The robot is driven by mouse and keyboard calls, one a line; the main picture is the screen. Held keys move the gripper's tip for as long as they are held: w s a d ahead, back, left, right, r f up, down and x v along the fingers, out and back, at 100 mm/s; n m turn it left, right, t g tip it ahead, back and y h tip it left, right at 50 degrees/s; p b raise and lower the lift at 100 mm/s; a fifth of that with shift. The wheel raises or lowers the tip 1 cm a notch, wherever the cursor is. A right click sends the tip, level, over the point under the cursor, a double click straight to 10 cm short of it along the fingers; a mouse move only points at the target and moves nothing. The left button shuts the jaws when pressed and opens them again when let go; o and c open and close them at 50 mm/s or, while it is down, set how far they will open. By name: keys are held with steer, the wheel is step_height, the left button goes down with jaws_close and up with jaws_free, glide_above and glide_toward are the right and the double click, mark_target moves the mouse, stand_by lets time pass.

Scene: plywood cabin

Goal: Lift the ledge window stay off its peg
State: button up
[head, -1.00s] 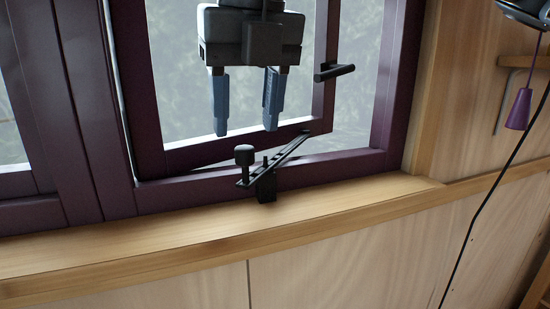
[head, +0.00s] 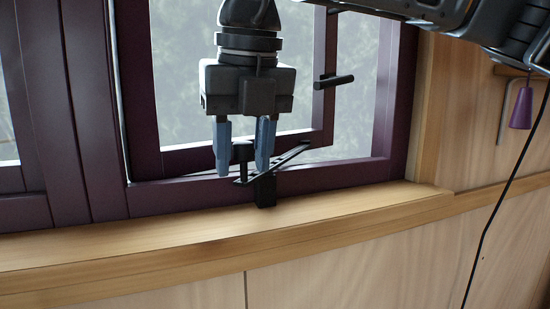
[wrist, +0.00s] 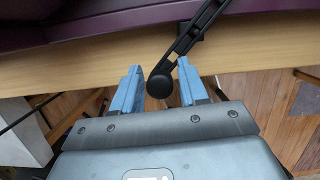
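The window stay (head: 284,161) is a black bar with holes, running from the purple casement down to a black peg block (head: 263,190) at the sill. Its near end carries a round black knob, which shows in the wrist view (wrist: 159,86). My gripper (head: 243,168) points down over this end, its blue fingers open on either side of the knob. In the wrist view the knob lies between the fingertips (wrist: 160,75), with gaps visible on both sides. The stay bar (wrist: 198,32) reaches away to the upper right there. The peg's fit in the stay is hidden.
The purple casement (head: 323,110) stands slightly open, with a black handle (head: 335,81) on its right side. A wooden ledge (head: 340,207) runs below the window. A purple pull (head: 521,108) hangs at the right, near a dark cord.

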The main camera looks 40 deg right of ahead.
jaws_close()
steer(key=shift+w+d+r+g+y+p, duration=0.1)
steer(key=shift+d+r+g+y+p, duration=0.2)
steer(key=shift+r+p, duration=0.5)
steer(key=shift+w+d+r+g+y+p, duration=0.1)
steer(key=shift+r+y+p, duration=0.25)
steer(key=shift+r+p, duration=0.35)
steer(key=shift+w+d+r+g+y+p, duration=0.15)
steer(key=shift+r+y+p, duration=0.3)
steer(key=shift+r, duration=0.55)
steer(key=shift+r, duration=0.15)
steer(key=shift+w+d+r+g+y+p, duration=0.1)
steer(key=shift+d+r+y+p, duration=0.15)
steer(key=shift+r+p, duration=0.35)
steer(key=shift+w+d+r+g+y+p, duration=0.15)
steer(key=shift+d+r+p, duration=0.1)
steer(key=shift+r+p, duration=0.35)
steer(key=shift+w+d+r+g+y+p, duration=0.1)
steer(key=shift+d+r+y+p, duration=0.15)
steer(key=shift+r+p, duration=0.35)
steer(key=shift+o, duration=1.5)
jaws_free()
steer(key=shift+f, duration=0.25)
steer(key=shift+r, duration=0.15)
